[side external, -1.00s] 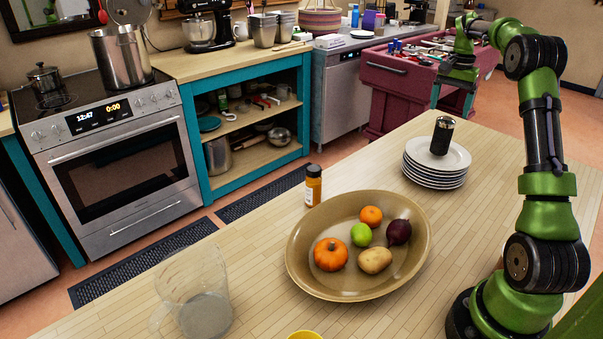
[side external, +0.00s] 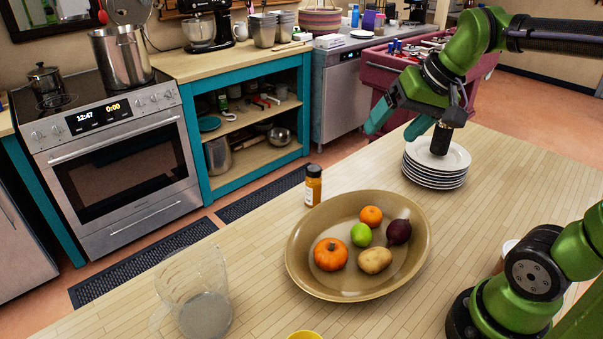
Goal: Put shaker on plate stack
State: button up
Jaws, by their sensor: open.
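A black cylindrical shaker (side external: 441,140) stands upright on the stack of white plates (side external: 432,181), at the right side of the table. Its top is partly covered by my gripper. My gripper (side external: 393,129) is open, with two teal fingers spread apart. In the picture its fingers are just left of the shaker, at about the height of its upper half. Nothing shows between the fingers. I cannot tell whether the gripper touches the shaker.
A large tan bowl (side external: 297,273) with fruit and vegetables stands left of the plates. A spice bottle (side external: 313,186) with orange contents stands behind it. A clear pitcher (side external: 205,310) is at the front left. Bare table lies right of the plates.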

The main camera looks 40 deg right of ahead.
jog(key=s+a+f+n+t+y, duration=0.1)
jog(key=s+a+f+n, duration=0.1)
jog(key=s+a+f, duration=0.2)
jog(key=shift+s+a, duration=0.85)
